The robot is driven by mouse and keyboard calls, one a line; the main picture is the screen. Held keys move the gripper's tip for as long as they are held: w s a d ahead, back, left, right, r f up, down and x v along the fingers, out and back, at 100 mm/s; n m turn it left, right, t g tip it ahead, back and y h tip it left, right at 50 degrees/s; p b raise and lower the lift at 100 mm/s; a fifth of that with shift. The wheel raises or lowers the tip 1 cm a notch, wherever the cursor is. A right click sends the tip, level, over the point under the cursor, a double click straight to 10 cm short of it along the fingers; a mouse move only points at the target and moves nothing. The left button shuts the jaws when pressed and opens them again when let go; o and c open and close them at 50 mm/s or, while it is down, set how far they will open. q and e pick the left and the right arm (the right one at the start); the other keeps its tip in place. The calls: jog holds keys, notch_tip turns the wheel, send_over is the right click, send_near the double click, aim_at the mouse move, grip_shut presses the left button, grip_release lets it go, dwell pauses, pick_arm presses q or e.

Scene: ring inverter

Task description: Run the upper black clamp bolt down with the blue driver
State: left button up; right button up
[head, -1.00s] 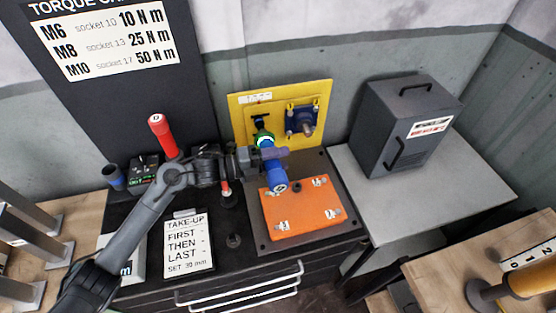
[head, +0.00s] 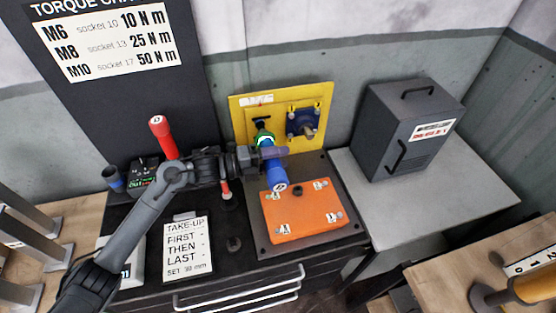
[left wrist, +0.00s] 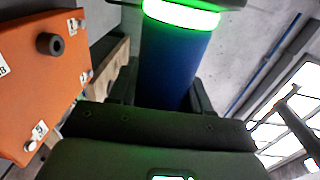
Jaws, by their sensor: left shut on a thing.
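My left gripper (head: 272,153) is shut on the blue driver (head: 276,178), whose ring glows green. The driver's nose points at the yellow panel (head: 283,92), toward a black clamp piece (head: 262,123) at the panel's left. The upper black clamp bolt cannot be told apart there; the nose and ring cover that spot, and contact cannot be made out. In the left wrist view the blue driver (left wrist: 175,68) stands between the fingers below its bright green ring (left wrist: 182,13). My right gripper is not in view.
An orange block (head: 302,212) lies on a dark plate below the driver. A blue flanged part (head: 303,121) with a shaft sits on the panel's right. A red-handled tool (head: 162,136) stands at left. A grey box (head: 408,130) stands on the right table.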

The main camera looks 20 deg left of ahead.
aim_at(282, 169)
pick_arm(q)
jog(key=shift+w+a+r, duration=0.1)
jog(key=shift+w+a, duration=0.15)
jog(key=shift+w, duration=0.1)
dwell(0.6)
jog(key=shift+w+a+b, duration=0.1)
jog(key=shift+b, duration=0.3)
dwell(0.3)
dwell(0.6)
jog(key=shift+s+d+r+p, duration=0.1)
jog(key=shift+s+d+p, duration=0.4)
jog(key=shift+s, duration=0.1)
jog(key=shift+s+d+p, duration=0.35)
jog(key=shift+s+d, duration=0.1)
jog(key=shift+s, duration=0.25)
jog(key=shift+s+d+p, duration=0.3)
jog(key=shift+s+d, duration=0.15)
jog(key=shift+s, duration=0.25)
